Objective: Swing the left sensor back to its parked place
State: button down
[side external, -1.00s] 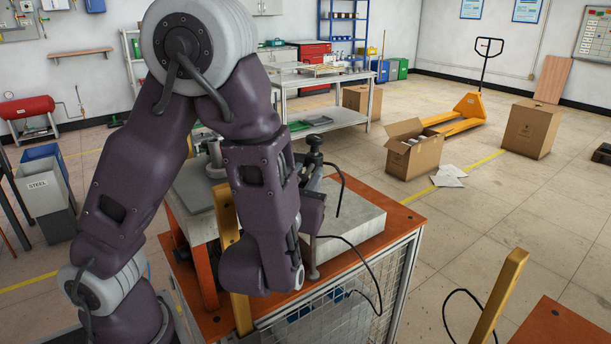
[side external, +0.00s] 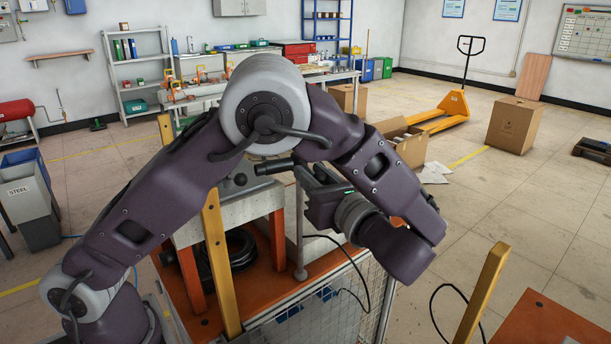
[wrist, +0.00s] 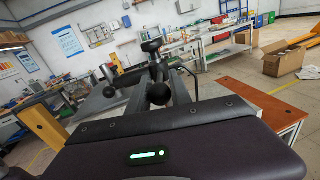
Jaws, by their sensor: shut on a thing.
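The left sensor appears to be the black cylindrical head (side external: 276,166) over the work table in the side view, next to a thin upright post (side external: 300,235). My gripper (side external: 304,180) is shut on a dark part of it, just right of the head. In the wrist view, my gripper (wrist: 160,82) reaches forward to a black ball knob (wrist: 158,94), with a dark head (wrist: 152,45) beyond it. The exact contact is partly hidden by my fingers and wrist. A black cable (side external: 345,262) hangs below my wrist.
The orange table (side external: 290,290) carries a grey block on orange legs (side external: 277,238) with a coiled black hose (side external: 232,250) beneath. Yellow posts (side external: 221,265) and (side external: 485,290) and a mesh guard (side external: 345,300) stand in front. Open floor (side external: 540,220) lies right.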

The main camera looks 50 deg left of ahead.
jog(key=shift+w+n+g, duration=0.35)
jog(key=shift+n+g, duration=0.25)
jog(key=shift+g, duration=0.35)
jog(key=shift+w+n+g, duration=0.3)
jog(key=shift+n+g, duration=0.3)
jog(key=shift+g, duration=0.35)
jog(key=c, duration=1.3)
grip_release()
jog(key=shift+d, duration=0.15)
jog(key=d+r, duration=0.1)
jog(key=r, duration=0.1)
jog(key=d+r, duration=0.1)
jog(key=r, duration=0.4)
jog(key=shift+d, duration=0.4)
jog(key=shift+w, duration=0.1)
